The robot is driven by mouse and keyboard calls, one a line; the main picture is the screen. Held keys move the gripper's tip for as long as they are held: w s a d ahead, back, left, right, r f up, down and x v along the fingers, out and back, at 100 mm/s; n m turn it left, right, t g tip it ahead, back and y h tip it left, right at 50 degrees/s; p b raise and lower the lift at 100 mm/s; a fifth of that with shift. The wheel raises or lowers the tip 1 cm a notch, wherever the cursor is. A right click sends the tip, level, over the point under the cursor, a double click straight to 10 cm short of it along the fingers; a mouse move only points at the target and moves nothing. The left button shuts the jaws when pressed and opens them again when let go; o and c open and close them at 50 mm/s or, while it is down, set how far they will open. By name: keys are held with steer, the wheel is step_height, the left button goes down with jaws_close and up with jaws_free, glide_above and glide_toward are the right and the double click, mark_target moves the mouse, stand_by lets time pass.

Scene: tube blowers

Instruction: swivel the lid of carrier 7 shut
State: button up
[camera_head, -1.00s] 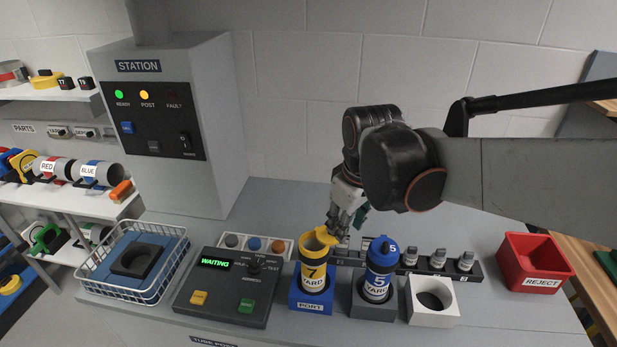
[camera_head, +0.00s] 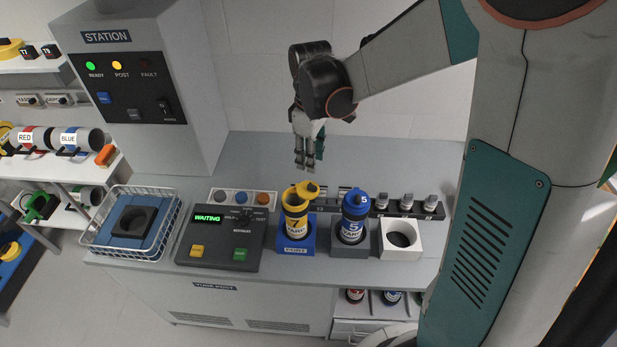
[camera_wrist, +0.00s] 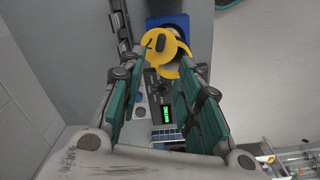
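Carrier 7 (camera_head: 296,226), yellow with a white band, stands upright in the blue port block (camera_head: 283,243). Its yellow lid (camera_head: 309,189) sits at the top and appears offset to the right of the body, rather than squarely over it. The lid also shows in the wrist view (camera_wrist: 160,44), beyond the fingertips; how much of the mouth it covers is hard to tell. My gripper (camera_head: 307,166) is above and slightly behind the carrier, apart from it. In the wrist view, its fingers (camera_wrist: 158,78) are spread with nothing between them.
Blue carrier 5 (camera_head: 354,219) stands close on the right in a grey block. An empty white holder (camera_head: 401,240) is right of it. The control panel (camera_head: 220,237) reads WAITING on the left, beside a wire basket (camera_head: 137,256). A rack (camera_head: 407,207) runs behind the carriers.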

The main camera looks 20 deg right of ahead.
mark_target(310, 185)
step_height(310, 185, down, 10)
steer(key=shift+f+b, duration=0.1)
steer(key=shift+b, duration=0.25)
jaws_close()
